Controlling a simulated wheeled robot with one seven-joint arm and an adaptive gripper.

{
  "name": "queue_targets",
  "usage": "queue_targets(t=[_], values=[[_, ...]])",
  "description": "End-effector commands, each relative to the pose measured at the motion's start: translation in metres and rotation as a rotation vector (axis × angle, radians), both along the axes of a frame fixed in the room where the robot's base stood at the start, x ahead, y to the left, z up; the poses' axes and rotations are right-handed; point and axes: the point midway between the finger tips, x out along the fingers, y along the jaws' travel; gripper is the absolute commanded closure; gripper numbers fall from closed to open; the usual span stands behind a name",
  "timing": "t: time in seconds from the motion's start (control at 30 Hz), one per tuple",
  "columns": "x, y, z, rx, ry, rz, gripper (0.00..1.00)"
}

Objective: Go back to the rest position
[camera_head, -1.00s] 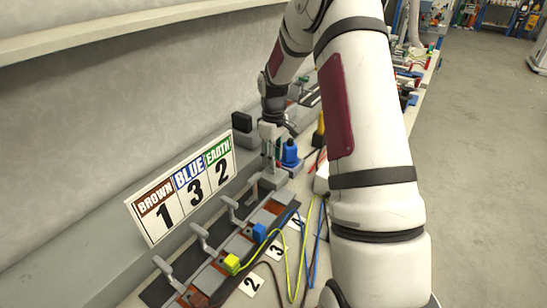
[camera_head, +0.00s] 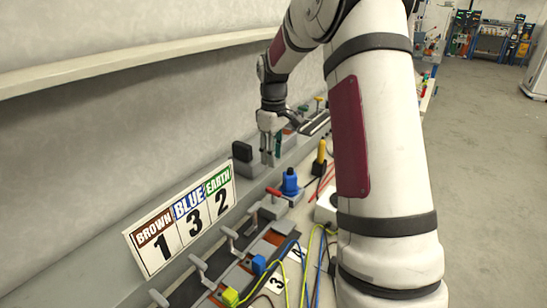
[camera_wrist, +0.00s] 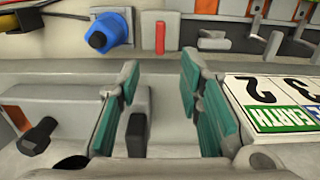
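My gripper (camera_head: 269,158) hangs beside the wall ledge, beyond the row of grey clamp levers and clear of them. In the wrist view its two green-padded fingers (camera_wrist: 160,75) stand apart, with nothing held between them. My white arm covers much of the head view's right half.
A sign (camera_head: 180,225) reading brown 1, blue 3, earth 2 leans by the wall. Open floor (camera_head: 480,180) lies right.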

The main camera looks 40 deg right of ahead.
Motion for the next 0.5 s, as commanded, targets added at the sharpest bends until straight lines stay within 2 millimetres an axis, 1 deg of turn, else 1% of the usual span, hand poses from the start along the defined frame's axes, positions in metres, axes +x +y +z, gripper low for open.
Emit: queue_targets(t=[0.43, 0.5], values=[[0.0, 0.0, 0.0, 0.0, 0.0, 0.0, 0.67], [-0.004, 0.009, 0.01, -0.009, -0.008, -0.005, 0.67]])
